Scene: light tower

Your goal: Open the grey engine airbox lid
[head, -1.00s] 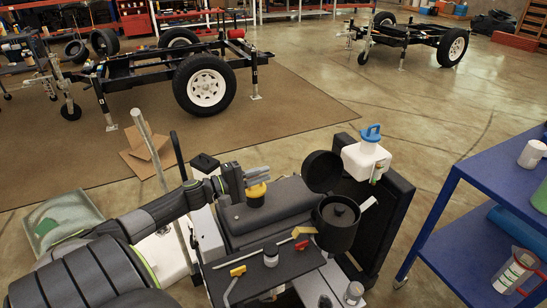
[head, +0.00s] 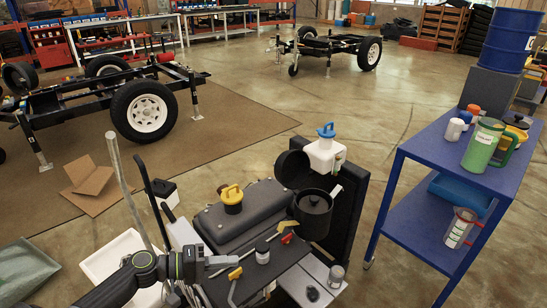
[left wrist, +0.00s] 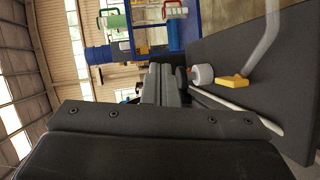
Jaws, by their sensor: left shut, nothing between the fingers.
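The airbox is a dark grey round canister (head: 313,218) on the engine's right side in the head view. Its round lid (head: 292,168) stands up and back on the canister's far left side, so the mouth is open and a knobbed part shows inside. My left gripper (head: 234,261) is shut and empty over the left front of the black tray (head: 275,270), apart from the canister and lid. Its shut fingers (left wrist: 165,72) also show in the left wrist view. My right gripper is not in view.
The engine cover has a yellow cap (head: 232,196). A white bottle with a blue top (head: 326,150) stands behind the canister. A jar (head: 262,252) and a yellow-handled lever (head: 235,273) are at the tray. A blue cart (head: 420,150) stands right.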

